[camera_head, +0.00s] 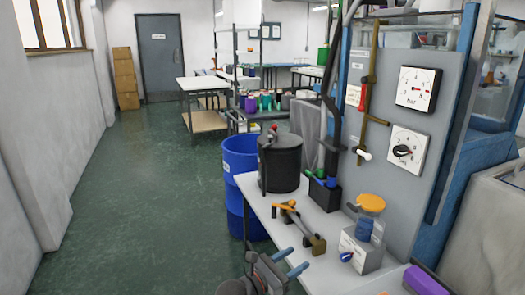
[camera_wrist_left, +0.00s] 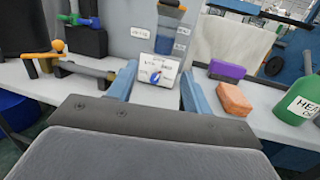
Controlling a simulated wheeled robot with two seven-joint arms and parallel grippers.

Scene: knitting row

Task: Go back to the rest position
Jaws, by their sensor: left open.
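My left gripper (camera_head: 292,262) is at the bottom centre of the head view, at the near left edge of the white bench (camera_head: 318,262). Its two blue fingers stand apart with nothing between them. In the left wrist view the same open fingers (camera_wrist_left: 158,88) point toward a white box with a blue knob (camera_wrist_left: 155,77), with a gap in front of it. My right gripper is in neither view.
A brass-coloured tool with an orange handle (camera_head: 299,229) lies on the bench. A black pot (camera_head: 280,163) and blue barrel (camera_head: 242,190) stand behind. A purple block (camera_wrist_left: 227,70), orange block (camera_wrist_left: 235,100) and green bottle (camera_wrist_left: 301,104) are at right. Green floor (camera_head: 150,220) is clear at left.

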